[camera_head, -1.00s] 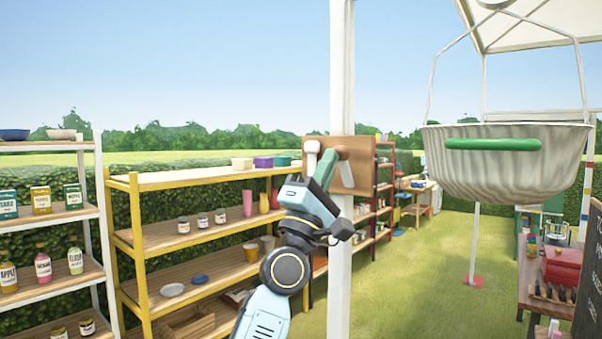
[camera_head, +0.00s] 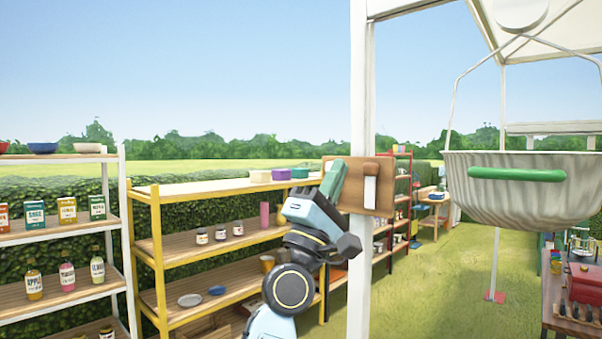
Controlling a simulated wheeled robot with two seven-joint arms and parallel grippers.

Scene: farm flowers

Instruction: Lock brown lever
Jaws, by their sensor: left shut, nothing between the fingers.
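A brown wooden board (camera_head: 385,200) is fixed to the white post at mid-height. A white upright plate (camera_head: 370,192) shows on its face, with a small brown piece, which looks like the brown lever (camera_head: 371,168), across its upper part. My left gripper (camera_head: 334,172) is shut and empty. Its green fingers point up in front of the board's left part, left of the brown piece and apart from it in the picture. The gripper hides part of the board. I cannot tell whether it touches the board. My right gripper is out of view.
The white post (camera_head: 360,90) stands just behind my left arm. A yellow shelf (camera_head: 157,260) and a white shelf (camera_head: 113,215) with jars and boxes stand left. A large hanging basket (camera_head: 520,205) with a green handle is at right. Grass is open between.

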